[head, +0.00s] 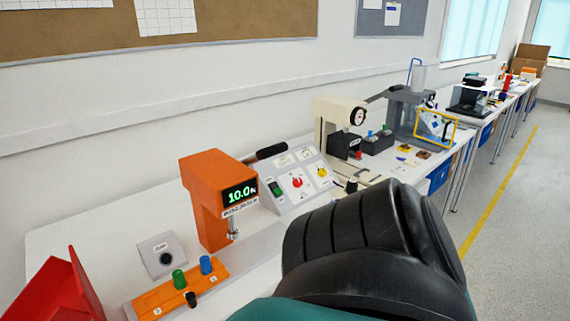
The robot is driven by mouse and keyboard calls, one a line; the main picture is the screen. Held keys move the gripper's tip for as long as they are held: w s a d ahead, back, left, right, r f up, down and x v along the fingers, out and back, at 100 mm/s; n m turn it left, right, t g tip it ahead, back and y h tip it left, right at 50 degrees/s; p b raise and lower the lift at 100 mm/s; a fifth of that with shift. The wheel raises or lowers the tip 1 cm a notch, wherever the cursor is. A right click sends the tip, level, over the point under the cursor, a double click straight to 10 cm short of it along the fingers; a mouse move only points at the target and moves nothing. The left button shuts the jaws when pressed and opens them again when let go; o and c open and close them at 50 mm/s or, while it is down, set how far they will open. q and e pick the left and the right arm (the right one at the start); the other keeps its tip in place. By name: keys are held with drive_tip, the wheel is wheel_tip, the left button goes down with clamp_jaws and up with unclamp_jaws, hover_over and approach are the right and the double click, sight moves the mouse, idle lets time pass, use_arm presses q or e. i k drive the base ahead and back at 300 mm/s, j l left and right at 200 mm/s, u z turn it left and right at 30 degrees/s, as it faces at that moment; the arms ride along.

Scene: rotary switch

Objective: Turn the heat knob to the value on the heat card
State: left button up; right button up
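A sloped grey control panel (300,179) stands on the white bench near the middle of the head view. It carries a red knob (297,182), a yellow knob (322,173) and a green switch (276,189). White cards (285,160) with small print sit along its upper part. The print is too small to read, so I cannot tell which knob is for heat or which card is the heat card. A black and teal link of my arm fills the lower right and hides part of the bench. Neither gripper shows.
An orange device (211,200) with a display reading 10.0 stands left of the panel. In front are a grey button box (162,254) and an orange board (150,302) with coloured pegs. A red bin (66,290) is lower left. A cream press (337,120) stands behind the panel.

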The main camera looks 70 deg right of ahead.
sight(297, 182)
drive_tip(key=z, duration=2.45)
drive_tip(key=l+u, duration=0.15)
drive_tip(key=u, duration=0.35)
drive_tip(key=l+u, duration=0.15)
drive_tip(key=u, duration=0.35)
drive_tip(key=l+u, duration=0.15)
drive_tip(key=u, duration=0.35)
drive_tip(key=k+l+u, duration=0.1)
drive_tip(key=l+u, duration=0.25)
drive_tip(key=k+l+u, duration=0.15)
drive_tip(key=l+u, duration=0.2)
drive_tip(key=k+l+u, duration=0.1)
drive_tip(key=k+l, duration=0.15)
drive_tip(key=l, duration=0.2)
drive_tip(key=k+l+u, duration=0.15)
drive_tip(key=k+l, duration=0.15)
drive_tip(key=l, duration=0.15)
